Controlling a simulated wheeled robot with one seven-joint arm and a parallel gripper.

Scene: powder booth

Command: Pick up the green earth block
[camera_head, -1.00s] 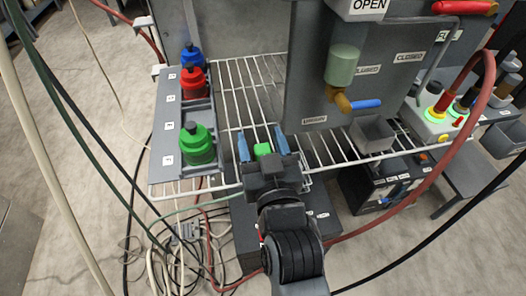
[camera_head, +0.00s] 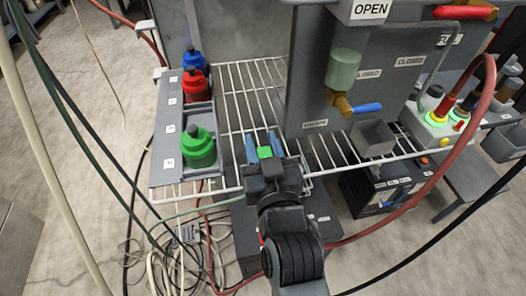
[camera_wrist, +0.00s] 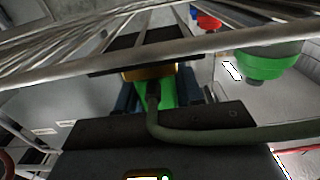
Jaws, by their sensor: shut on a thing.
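The green earth block (camera_head: 265,152) is small and bright green. It sits between the two blue fingers of my gripper (camera_head: 263,147) at the front of the wire shelf. My gripper is shut on it, with a finger against each side. In the wrist view the green block (camera_wrist: 167,92) shows between the dark blue fingers, partly covered by a dark cable-like part. What lies directly under the block is hidden.
A grey rack (camera_head: 171,125) with blue, red and green bottles stands left on the wire shelf (camera_head: 245,95). A grey booth panel (camera_head: 310,80) with a valve and blue handle (camera_head: 367,107) rises to the right. A small grey bin (camera_head: 373,138) and a red hose (camera_head: 455,140) are farther right.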

